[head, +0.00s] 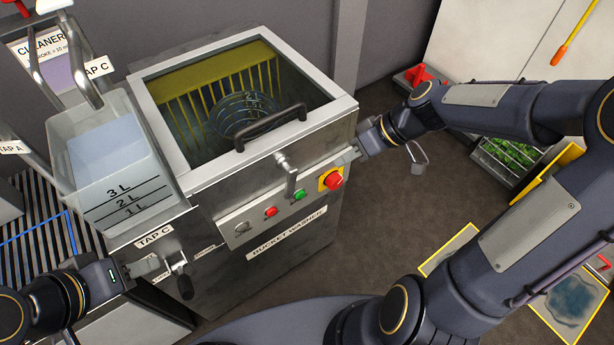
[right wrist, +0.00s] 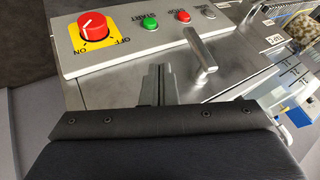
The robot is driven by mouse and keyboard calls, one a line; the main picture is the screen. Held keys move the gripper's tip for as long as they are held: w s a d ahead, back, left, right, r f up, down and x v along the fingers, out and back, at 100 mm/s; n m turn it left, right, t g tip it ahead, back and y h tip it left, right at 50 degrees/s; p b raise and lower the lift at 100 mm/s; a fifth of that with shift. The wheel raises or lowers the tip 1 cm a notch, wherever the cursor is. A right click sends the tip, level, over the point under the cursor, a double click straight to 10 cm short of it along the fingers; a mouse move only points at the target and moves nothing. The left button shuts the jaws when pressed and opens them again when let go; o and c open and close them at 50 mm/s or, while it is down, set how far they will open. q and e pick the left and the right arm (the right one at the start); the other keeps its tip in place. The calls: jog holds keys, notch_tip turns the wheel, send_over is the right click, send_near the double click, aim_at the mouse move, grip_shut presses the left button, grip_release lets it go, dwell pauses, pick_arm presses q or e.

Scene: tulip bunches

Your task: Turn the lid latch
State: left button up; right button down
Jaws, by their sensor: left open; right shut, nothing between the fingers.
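The bucket washer (head: 290,240) has a metal-framed lid (head: 325,112) lying over its basin, with a black handle (head: 270,128). The lid latch (head: 290,178) is a grey metal lever on the front below the lid's edge, its arm hanging down in the head view. It also shows in the right wrist view (right wrist: 203,57), right of the fingers. My right gripper (head: 346,157) is shut and empty at the washer's front right corner, apart from the latch; its fingers show in the right wrist view (right wrist: 160,84). My left gripper (head: 146,267) is open beside a black-handled tap lever (head: 180,274).
A red knob (head: 333,179) on a yellow plate, a green button (head: 299,194) and a red button (head: 270,211) sit near the latch. A measuring container (head: 118,165) stands left. A green-filled crate (head: 508,155) is at right.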

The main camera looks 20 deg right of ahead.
aim_at(287, 179)
jog(key=a+f+b, duration=0.1)
jog(key=a+f, duration=0.4)
jog(key=a, duration=0.3)
jog(key=shift+w+a+f, duration=0.15)
jog(key=shift+a+f, duration=0.15)
jog(key=shift+a, duration=0.05)
